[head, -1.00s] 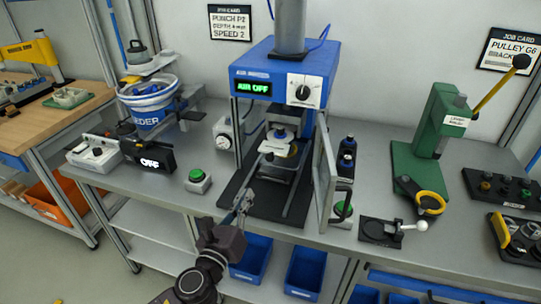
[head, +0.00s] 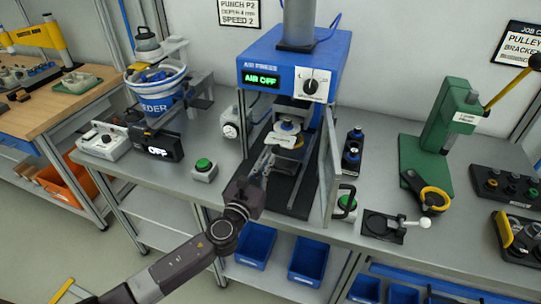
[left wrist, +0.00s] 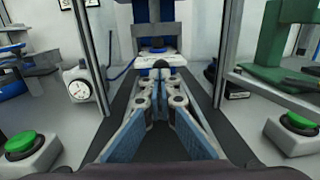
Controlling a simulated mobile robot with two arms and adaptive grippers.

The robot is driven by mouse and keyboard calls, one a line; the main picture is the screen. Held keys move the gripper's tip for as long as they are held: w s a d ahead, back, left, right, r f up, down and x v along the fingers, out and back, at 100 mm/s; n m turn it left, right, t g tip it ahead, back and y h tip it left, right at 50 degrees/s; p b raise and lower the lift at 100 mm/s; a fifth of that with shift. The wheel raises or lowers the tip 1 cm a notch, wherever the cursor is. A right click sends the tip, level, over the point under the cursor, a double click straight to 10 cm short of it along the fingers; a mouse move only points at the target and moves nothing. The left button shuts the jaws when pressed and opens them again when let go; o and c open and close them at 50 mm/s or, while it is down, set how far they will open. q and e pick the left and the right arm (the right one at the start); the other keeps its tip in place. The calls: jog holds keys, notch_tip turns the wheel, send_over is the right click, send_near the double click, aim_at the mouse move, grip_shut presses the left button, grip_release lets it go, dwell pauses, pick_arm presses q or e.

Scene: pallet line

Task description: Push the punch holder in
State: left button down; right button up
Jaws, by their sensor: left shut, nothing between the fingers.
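The blue air press (head: 258,52) stands on the bench, its display reading AIR OFF. My left gripper (head: 268,158) is shut and empty, low over the black base mat, reaching in at the open front of the press. In the left wrist view its fingertips (left wrist: 161,74) lie just in front of the plate; I cannot tell whether they touch it. My right gripper is not in view.
A clear guard door (head: 329,165) stands open at the right of the press. Green-button boxes stand left (head: 204,170) and right (head: 346,204) of it. A dial gauge (head: 229,131) is at its left post. A green lever press (head: 440,135) stands farther right.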

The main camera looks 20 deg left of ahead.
aim_at(279, 140)
pick_arm(q)
jog(key=shift+w+d, duration=0.1)
jog(key=shift+w, duration=0.95)
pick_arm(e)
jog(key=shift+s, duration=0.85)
pick_arm(q)
jog(key=shift+w, duration=0.2)
